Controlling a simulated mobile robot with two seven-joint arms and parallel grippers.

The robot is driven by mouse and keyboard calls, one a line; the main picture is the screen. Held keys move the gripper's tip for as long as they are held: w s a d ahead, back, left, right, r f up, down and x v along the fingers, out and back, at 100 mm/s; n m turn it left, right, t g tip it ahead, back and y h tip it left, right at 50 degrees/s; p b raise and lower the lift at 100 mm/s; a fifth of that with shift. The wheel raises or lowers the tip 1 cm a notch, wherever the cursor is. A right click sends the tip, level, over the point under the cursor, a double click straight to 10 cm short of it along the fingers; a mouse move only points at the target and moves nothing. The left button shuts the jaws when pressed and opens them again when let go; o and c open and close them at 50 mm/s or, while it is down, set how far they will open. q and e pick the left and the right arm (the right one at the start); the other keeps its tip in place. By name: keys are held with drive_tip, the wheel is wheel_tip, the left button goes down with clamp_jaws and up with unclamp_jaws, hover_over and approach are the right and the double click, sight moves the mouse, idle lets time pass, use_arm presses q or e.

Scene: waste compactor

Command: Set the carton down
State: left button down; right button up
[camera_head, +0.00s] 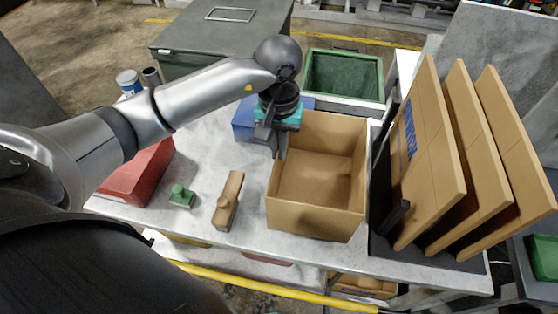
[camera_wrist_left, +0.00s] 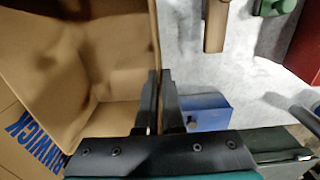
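The carton (camera_head: 318,225) is an open, empty brown cardboard box at the middle right of the worktable (camera_head: 200,228) in the head view. It looks upright; I cannot tell whether its bottom touches the table. My left gripper (camera_head: 279,150) reaches down at its left wall near the back corner. In the left wrist view, the two fingers (camera_wrist_left: 160,82) sit close on either side of the wall of the carton (camera_wrist_left: 85,60), gripping it. The carton's inside shows at left there. My right gripper is in neither view.
Left of the carton are a wooden tool (camera_head: 228,200), a green block (camera_head: 181,196) and a red bin (camera_head: 140,178). A blue box (camera_head: 243,122) and a green bin (camera_head: 343,75) are behind. Flat cardboard panels (camera_head: 430,165) stand in a dark rack at right.

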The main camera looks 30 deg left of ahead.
sight(279, 163)
use_arm(q)
drive_tip(key=shift+f, duration=2.5)
drive_tip(key=c, duration=1)
unclamp_jaws()
drive_tip(key=shift+c, duration=0.2)
wheel_tip(279, 163, up, 12)
drive_tip(key=shift+r, duration=0.1)
